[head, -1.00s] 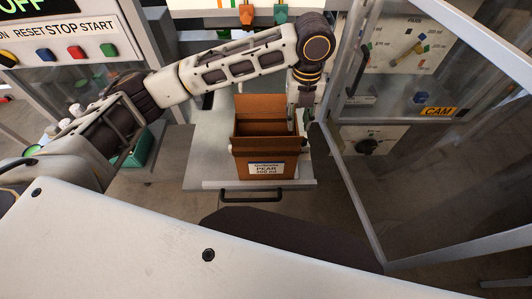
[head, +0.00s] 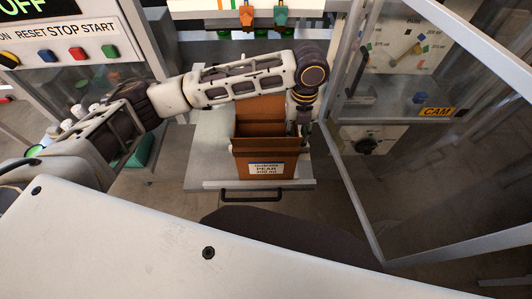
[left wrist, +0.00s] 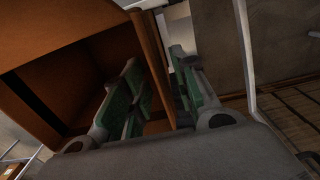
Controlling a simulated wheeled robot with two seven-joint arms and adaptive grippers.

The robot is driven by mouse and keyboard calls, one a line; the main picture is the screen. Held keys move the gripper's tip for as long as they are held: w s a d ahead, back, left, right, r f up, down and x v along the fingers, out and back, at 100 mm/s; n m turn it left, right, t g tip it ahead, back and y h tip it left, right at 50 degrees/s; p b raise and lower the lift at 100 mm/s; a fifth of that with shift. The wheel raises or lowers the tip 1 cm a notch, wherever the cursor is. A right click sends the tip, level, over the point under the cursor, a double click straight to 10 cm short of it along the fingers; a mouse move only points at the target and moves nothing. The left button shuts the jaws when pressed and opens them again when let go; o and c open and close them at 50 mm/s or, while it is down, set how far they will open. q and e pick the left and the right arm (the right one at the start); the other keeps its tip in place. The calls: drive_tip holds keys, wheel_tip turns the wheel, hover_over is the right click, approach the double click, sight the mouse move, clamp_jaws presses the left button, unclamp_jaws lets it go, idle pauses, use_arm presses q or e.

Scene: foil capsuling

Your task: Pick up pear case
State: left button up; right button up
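The pear case (head: 265,154) is an open-topped brown cardboard box with a white PEAR label on its front. It stands upright on a grey shelf (head: 208,165). My left arm reaches over from the left, and my left gripper (head: 303,128) points down at the case's right side wall. In the left wrist view the green-padded fingers of the left gripper (left wrist: 155,58) straddle that wall of the case (left wrist: 148,45), one inside and one outside. A gap shows beside the outer finger, so the gripper looks open. My right gripper is out of view.
A glass-paned door with a metal frame (head: 352,195) stands close to the right of the case. A black handle (head: 251,195) is on the shelf's front edge. A green bin (head: 141,152) sits at the left, partly behind my arm. A button panel (head: 75,50) is at upper left.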

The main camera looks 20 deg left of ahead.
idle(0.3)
use_arm(q)
clamp_jaws()
drive_tip(key=shift+r, duration=0.15)
idle(0.3)
drive_tip(key=shift+r+b, duration=0.45)
drive_tip(key=shift+r, duration=4.45)
